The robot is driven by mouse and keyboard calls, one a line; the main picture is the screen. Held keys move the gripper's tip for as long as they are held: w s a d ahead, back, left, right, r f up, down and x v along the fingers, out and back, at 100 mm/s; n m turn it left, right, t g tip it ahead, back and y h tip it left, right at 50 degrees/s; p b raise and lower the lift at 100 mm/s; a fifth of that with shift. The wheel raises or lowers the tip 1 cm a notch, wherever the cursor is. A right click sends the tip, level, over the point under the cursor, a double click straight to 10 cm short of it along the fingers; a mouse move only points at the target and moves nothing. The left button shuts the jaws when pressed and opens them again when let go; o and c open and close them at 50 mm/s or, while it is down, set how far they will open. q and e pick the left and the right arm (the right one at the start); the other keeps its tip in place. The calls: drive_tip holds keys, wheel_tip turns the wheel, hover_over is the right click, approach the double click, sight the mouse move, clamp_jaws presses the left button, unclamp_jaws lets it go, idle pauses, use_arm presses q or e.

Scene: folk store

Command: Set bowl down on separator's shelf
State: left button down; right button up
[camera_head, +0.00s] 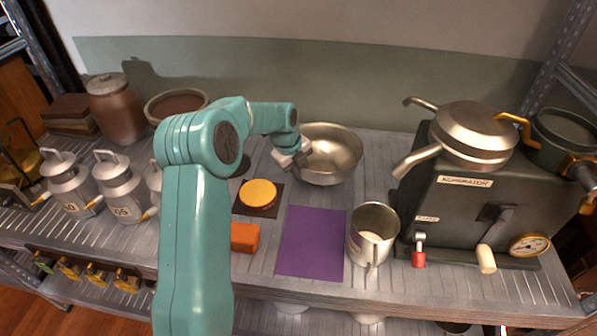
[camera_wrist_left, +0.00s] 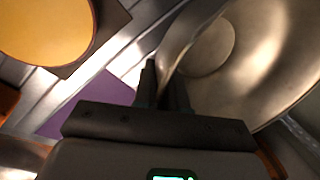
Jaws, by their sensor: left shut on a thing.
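The bowl (camera_head: 335,160) is wide, round and metal, and stands open side up behind the purple mat in the head view. My left gripper (camera_head: 303,151) is shut on its left rim. In the left wrist view the bowl (camera_wrist_left: 255,65) fills the upper right, and the fingers of my left gripper (camera_wrist_left: 165,88) pinch its wall. I cannot tell whether its base touches the shelf (camera_head: 385,142). The separator (camera_head: 462,205) is a dark, box-shaped machine at the right, with a lidded metal pan and spouts on top. My right gripper is not in view.
A metal jug (camera_head: 373,232) stands between the purple mat (camera_head: 312,243) and the separator. A yellow disc (camera_head: 258,193) and an orange block (camera_head: 245,237) lie left of the mat. Metal cans (camera_head: 120,185), a brown jar (camera_head: 117,108) and a clay bowl (camera_head: 176,104) stand farther left.

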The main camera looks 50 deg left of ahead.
use_arm(q)
drive_tip(key=shift+f, duration=0.1)
drive_tip(key=c, duration=1.2)
unclamp_jaws()
drive_tip(key=shift+s, duration=0.1)
drive_tip(key=shift+r, duration=0.35)
drive_tip(key=v, duration=1.1)
drive_tip(key=shift+s+r+p, duration=0.15)
drive_tip(key=shift+r+p, duration=0.1)
drive_tip(key=shift+p, duration=0.15)
